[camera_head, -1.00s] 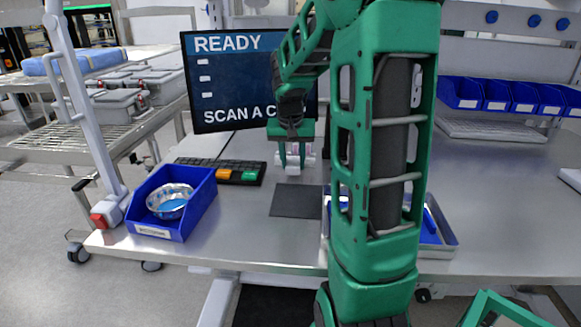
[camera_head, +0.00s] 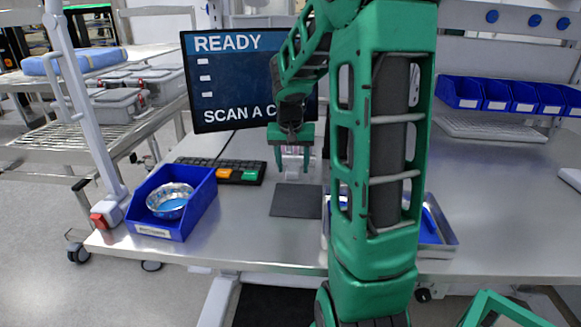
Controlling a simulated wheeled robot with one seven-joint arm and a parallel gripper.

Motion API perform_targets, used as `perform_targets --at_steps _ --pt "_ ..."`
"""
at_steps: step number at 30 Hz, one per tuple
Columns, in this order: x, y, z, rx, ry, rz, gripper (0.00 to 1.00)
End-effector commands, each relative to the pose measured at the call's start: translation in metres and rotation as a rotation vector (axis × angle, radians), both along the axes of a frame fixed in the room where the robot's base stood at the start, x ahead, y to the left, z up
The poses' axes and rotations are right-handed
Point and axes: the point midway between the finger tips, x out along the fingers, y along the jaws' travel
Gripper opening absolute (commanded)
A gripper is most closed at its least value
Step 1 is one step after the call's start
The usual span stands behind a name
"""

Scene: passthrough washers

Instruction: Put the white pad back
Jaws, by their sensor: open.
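My gripper (camera_head: 293,167) hangs fingers down over the table, behind the dark grey mat and in front of the screen. Its two green fingers are open and apart. A small pale, pinkish-white thing (camera_head: 296,151) shows between and behind the fingers. It is too small to tell whether it is the white pad, or whether the fingers touch it. My green arm covers the middle right of the table and may hide other things.
A blue bin (camera_head: 193,222) with a metal bowl (camera_head: 170,200) stands at the left. A keyboard (camera_head: 220,170), grey mat (camera_head: 297,201) and screen (camera_head: 235,80) are nearby. A metal tray (camera_head: 447,240) is partly behind my arm. The table's right side is largely clear.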

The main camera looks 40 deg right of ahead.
Motion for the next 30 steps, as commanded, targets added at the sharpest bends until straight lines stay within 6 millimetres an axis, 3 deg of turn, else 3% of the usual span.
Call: perform_targets --at_steps 18,30 --pt "-0.015 0.024 0.101 -0.002 -0.002 0.002 0.53" --pt "-0.018 0.027 0.112 0.000 0.000 0.002 0.53"
